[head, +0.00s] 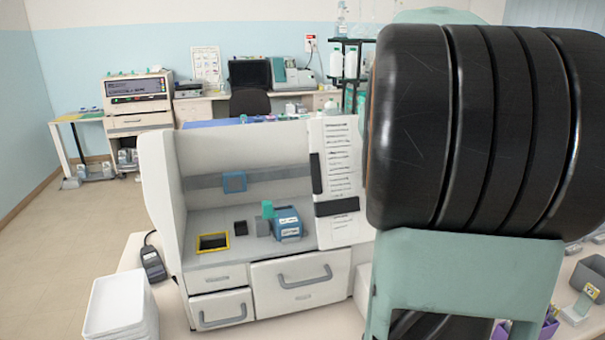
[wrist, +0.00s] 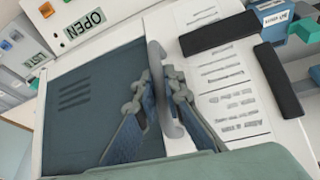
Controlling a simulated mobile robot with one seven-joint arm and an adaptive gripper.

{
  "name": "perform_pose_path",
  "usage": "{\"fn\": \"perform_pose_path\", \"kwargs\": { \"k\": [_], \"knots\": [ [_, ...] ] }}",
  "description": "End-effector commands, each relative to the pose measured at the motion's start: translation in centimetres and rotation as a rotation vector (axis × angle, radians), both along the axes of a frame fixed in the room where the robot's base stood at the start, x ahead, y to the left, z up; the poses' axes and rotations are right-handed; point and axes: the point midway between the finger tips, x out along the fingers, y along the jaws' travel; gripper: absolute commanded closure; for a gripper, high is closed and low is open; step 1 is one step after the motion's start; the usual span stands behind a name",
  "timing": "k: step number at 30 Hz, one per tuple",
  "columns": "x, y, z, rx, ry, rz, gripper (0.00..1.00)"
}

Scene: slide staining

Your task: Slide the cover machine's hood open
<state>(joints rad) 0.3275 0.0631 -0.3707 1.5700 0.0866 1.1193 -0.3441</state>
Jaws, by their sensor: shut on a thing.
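The cover machine (head: 335,240) is a white bench unit in the head view, with a text-covered panel on its right side. My arm hides what lies right of that panel. In the wrist view the hood (wrist: 85,105) shows as a dark blue-grey panel in a white frame. A pale curved handle (wrist: 166,115) stands at its edge, beside the text panel. My gripper (wrist: 158,85) is shut on this handle, one finger on each side. The gripper itself is hidden in the head view.
An OPEN label (wrist: 86,23) is beside the hood. Black bars (wrist: 220,35) border the text panel. The open bay holds a blue box (head: 287,224). White trays (head: 121,305) stand at front left. A purple rack (head: 545,330) and small items are at lower right.

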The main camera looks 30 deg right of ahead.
Motion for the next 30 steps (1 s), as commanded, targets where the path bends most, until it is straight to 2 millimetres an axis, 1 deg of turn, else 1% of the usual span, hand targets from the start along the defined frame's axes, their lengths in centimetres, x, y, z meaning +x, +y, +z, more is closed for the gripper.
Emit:
{"fn": "perform_pose_path", "kwargs": {
  "k": [4,14,15,19,27,30],
  "knots": [
    [-0.07,-0.42,0.04,-0.002,0.0,0.001,1.0],
    [-0.05,-0.43,0.02,-0.001,-0.001,0.001,1.0],
    [-0.05,-0.42,0.02,-0.001,-0.001,0.001,0.87],
    [-0.05,-0.4,0.01,-0.001,-0.001,0.001,0.73],
    [-0.05,-0.35,0.05,0.0,-0.001,0.001,0.73],
    [-0.2,-0.26,0.59,-0.001,-0.003,0.001,0.73]
  ]
}}
